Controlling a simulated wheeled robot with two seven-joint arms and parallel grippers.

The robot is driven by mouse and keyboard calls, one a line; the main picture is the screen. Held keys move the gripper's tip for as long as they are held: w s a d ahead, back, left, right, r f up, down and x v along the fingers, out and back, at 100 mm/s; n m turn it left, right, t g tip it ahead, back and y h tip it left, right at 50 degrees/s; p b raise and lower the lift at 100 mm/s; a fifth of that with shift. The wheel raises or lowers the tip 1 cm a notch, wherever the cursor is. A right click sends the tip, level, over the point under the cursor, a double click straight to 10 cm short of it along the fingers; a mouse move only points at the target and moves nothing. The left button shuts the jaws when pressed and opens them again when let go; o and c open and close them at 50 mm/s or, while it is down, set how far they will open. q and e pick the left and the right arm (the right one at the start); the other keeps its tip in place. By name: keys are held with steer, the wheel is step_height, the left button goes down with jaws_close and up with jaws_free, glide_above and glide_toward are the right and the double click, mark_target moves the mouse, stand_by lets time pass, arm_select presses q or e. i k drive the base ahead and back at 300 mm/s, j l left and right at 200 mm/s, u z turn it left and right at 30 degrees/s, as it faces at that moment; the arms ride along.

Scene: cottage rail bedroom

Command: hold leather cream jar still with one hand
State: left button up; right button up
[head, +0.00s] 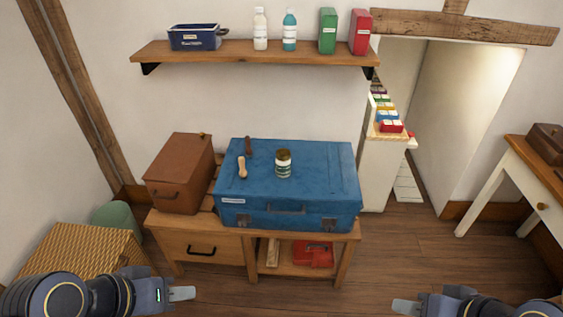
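The leather cream jar (283,164) is a small jar with a pale label and a gold-brown lid. My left gripper (190,293) is low at the left, in front of the wooden bench and well away from the jar. My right gripper (398,305) is low at the right, also apart from the jar. Nothing shows in either gripper. Each is seen nearly edge-on, so the finger gap is not clear.
A wood-handled tool (242,168) and a dark brown one (249,146) are left of the jar. A brown box (181,174) stands left of the trunk on the wooden bench (195,248). A shelf (250,53) with bottles hangs above. A wicker chest (80,254) is at left.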

mark_target(283, 168)
steer(key=i+j+z, duration=0.3)
steer(key=i+j, duration=0.3)
steer(key=i+j+z, duration=0.3)
steer(key=i+j, duration=0.3)
steer(key=j, duration=0.2)
